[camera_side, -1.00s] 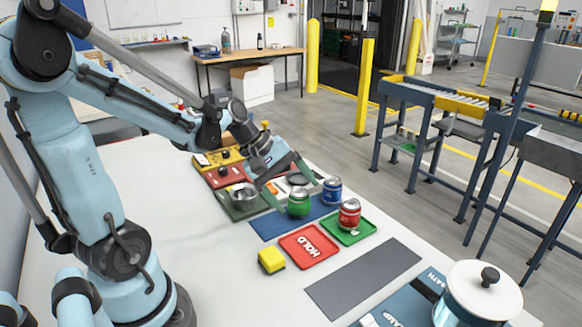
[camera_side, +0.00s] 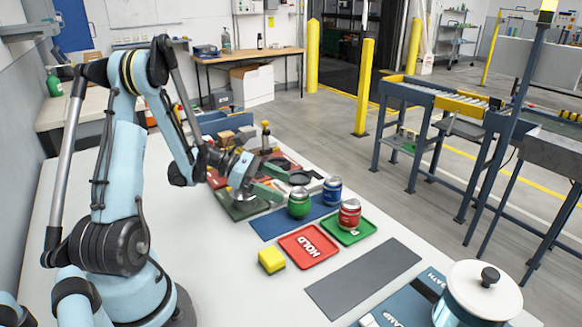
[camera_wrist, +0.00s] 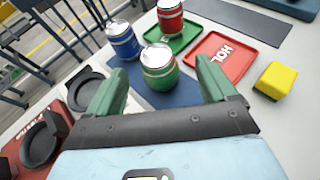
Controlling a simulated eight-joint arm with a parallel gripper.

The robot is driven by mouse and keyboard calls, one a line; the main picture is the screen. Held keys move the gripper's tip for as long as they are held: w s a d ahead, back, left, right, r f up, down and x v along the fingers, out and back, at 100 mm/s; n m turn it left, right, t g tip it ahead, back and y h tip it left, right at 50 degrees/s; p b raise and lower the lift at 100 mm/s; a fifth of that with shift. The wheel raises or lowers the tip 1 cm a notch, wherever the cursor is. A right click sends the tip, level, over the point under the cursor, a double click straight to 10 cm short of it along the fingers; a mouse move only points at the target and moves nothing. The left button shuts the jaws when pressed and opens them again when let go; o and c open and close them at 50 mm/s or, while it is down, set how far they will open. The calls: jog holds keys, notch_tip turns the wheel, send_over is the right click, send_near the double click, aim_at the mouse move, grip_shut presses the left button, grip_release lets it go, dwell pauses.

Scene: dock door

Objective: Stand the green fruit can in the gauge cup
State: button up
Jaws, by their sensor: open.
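The green fruit can (camera_side: 298,204) stands upright on the blue mat, with a silver lid. In the wrist view the can (camera_wrist: 160,70) stands ahead of my gripper, in line with the gap between the fingers. My gripper (camera_side: 280,182) is open and empty, low over the table to the left of the can. Its green fingers also show in the wrist view (camera_wrist: 163,76). A black round holder (camera_wrist: 86,90) on a pale plate and another black one (camera_wrist: 42,143) on a red plate lie to the left. I cannot tell which holder is the gauge cup.
A blue can (camera_side: 332,190) stands close behind the green one. A red can (camera_side: 349,213) stands on a green tray (camera_side: 365,230). A red HOLD tray (camera_side: 325,250) and yellow block (camera_side: 271,260) lie nearer. The dark grey strip (camera_side: 362,278) is bare.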

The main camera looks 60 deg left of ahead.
aim_at(306, 196)
jog(key=x, duration=0.8)
jog(key=shift+w+a+f, duration=0.2)
jog(key=shift+f, duration=0.1)
jog(key=shift+c, duration=0.3)
jog(key=c, duration=1.2)
jog(key=shift+r, duration=0.15)
